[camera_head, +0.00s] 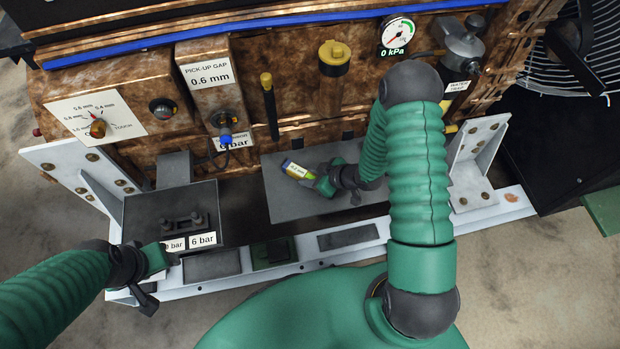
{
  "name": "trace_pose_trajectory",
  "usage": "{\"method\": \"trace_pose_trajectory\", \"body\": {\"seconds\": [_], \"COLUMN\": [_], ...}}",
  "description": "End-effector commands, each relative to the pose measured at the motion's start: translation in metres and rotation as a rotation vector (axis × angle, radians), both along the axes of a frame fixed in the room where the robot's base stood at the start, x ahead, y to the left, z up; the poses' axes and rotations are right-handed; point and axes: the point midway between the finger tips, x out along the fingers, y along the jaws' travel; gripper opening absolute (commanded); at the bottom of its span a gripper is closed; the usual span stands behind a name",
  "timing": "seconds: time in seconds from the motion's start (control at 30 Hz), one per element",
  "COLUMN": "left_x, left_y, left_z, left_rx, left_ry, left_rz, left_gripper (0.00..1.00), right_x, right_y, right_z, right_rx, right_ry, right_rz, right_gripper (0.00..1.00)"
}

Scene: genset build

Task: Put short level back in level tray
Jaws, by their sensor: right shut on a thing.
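The short level (296,170) is a small bar with a white label, yellow-green sides and a dark blue end. My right gripper (317,181) is shut on its right end and holds it tilted over a grey flat plate (285,205). I cannot tell whether the level touches the plate. No tray is labelled as the level tray; shallow dark trays (212,265) and (347,237) and a green one (272,253) sit along the white front rail. My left gripper (165,260) is at the rail's left end; its jaw opening is unclear.
A dark box (150,212) with "6 bar" labels stands beside my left gripper. White brackets (65,168) and (475,170) rise at both rail ends. The copper engine block (290,80), with gauge (398,35), knobs and a yellow-capped dipstick (268,100), closes off the back.

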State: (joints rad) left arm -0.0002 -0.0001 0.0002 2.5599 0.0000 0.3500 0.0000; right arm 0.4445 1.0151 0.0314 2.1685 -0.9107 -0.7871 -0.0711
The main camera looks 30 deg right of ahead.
Motion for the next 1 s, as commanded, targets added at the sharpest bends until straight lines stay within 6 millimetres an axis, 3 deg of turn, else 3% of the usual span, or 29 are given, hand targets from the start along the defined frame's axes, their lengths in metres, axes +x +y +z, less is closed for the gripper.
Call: {"method": "trace_pose_trajectory", "body": {"seconds": [0.1,0.47,0.77,1.0], "left_x": [0.0,0.0,0.0,0.0], "left_y": [0.0,0.0,0.0,0.0], "left_z": [0.0,0.001,0.027,0.034], "left_rx": [0.0,0.0,0.0,0.0], "left_ry": [0.0,0.0,0.0,0.0], "left_rz": [0.0,0.0,0.0,0.0], "left_gripper": [0.54,0.54,0.54,0.54], "right_x": [0.0,0.001,0.001,-0.039], "right_y": [-0.001,-0.001,-0.002,0.028], "right_z": [0.0,0.002,0.04,0.042], "right_rx": [0.002,0.002,0.001,0.005], "right_ry": [-0.001,-0.003,-0.003,0.003], "right_rz": [-0.001,-0.001,-0.002,-0.001], "right_gripper": [0.0,0.0,0.0,0.0]}}
